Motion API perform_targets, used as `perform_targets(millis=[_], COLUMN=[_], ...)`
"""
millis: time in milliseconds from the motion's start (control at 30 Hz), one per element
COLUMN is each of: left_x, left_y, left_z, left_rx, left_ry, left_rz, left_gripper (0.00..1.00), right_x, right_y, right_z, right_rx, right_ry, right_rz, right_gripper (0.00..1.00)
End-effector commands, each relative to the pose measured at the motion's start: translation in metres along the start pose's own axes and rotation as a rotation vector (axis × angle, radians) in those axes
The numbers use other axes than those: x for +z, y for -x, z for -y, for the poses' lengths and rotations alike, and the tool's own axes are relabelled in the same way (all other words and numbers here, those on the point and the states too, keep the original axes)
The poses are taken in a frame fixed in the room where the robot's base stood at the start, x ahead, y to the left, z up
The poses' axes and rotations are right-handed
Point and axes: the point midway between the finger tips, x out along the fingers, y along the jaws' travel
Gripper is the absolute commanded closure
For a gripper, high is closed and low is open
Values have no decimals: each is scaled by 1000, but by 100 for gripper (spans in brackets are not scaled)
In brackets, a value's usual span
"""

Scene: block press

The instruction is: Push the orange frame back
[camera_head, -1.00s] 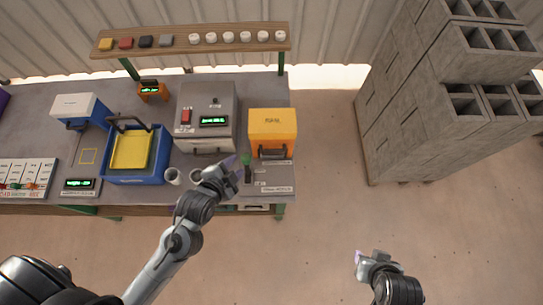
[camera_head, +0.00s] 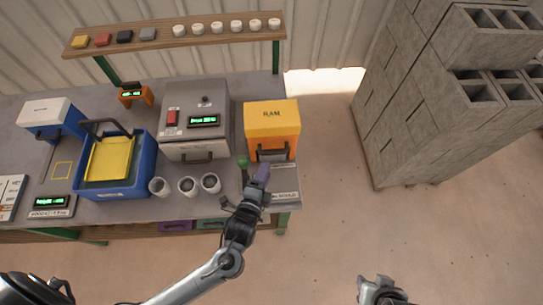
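The orange frame (camera_head: 272,120), a box marked "RAM", stands at the right end of the workbench with a dark handle (camera_head: 273,152) on its front. My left gripper (camera_head: 262,175) has purple fingertips and is just in front of the frame, a little below the handle in the picture. I cannot tell whether it touches the handle. Its fingers look close together, but their gap is not clear. My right gripper (camera_head: 372,284) is low at the bottom edge, over the floor and away from the bench; its fingers are too small to read.
A green-knobbed lever (camera_head: 243,162) stands beside my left gripper. A grey machine (camera_head: 194,118) with a display is left of the frame. Several cups (camera_head: 187,187) sit at the bench front, near a blue bin (camera_head: 140,180). Concrete blocks (camera_head: 420,110) are stacked at the right.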

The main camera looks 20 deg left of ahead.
Motion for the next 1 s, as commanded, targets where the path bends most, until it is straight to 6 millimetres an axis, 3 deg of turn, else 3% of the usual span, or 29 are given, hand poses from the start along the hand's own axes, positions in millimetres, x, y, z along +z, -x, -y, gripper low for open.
perform_targets(millis=[200,433,900,1000], left_x=[0,0,0,0], left_y=[-37,-65,-75,-75], left_z=[1,0,0,0], left_rx=[-1,0,1,1], left_ry=[0,0,1,1], left_rz=[1,0,-1,-1], left_gripper=[60,60,60,73], right_x=[0,-1,-1,-1], right_y=[0,0,0,0], right_z=[0,1,3,3], right_rx=[0,-4,-9,-9], right_ry=[-1,-5,-11,-11], right_rz=[-1,-1,-1,-1], right_gripper=[60,60,60,60])
